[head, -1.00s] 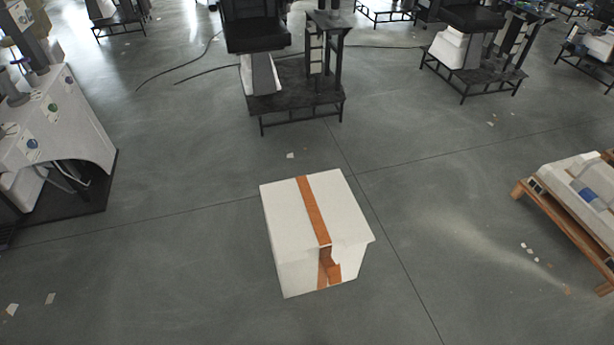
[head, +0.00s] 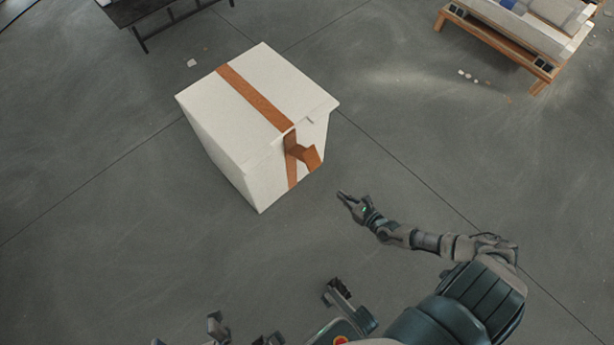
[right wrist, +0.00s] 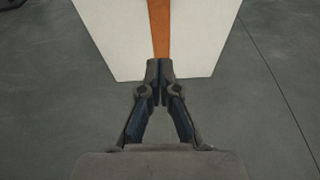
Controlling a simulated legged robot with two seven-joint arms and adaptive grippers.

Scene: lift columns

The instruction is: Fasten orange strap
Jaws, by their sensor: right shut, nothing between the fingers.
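A white box (head: 232,115) stands on the floor in the head view. An orange strap (head: 255,98) runs over its lid and down the near face, where a folded loose end (head: 307,156) sticks out. My right gripper (head: 342,194) is shut and empty, apart from the box, to the lower right of the strap's loose end. In the right wrist view the closed fingertips (right wrist: 160,64) appear in front of the lower part of the strap (right wrist: 160,28), with the box's white face (right wrist: 115,35) on both sides. My left gripper is not clearly visible.
A wooden pallet (head: 455,14) with white and blue goods is at the upper right. A dark low stand (head: 150,14) is at the upper left. Small scraps (head: 470,76) lie on the floor. The grey floor around the box is mostly clear.

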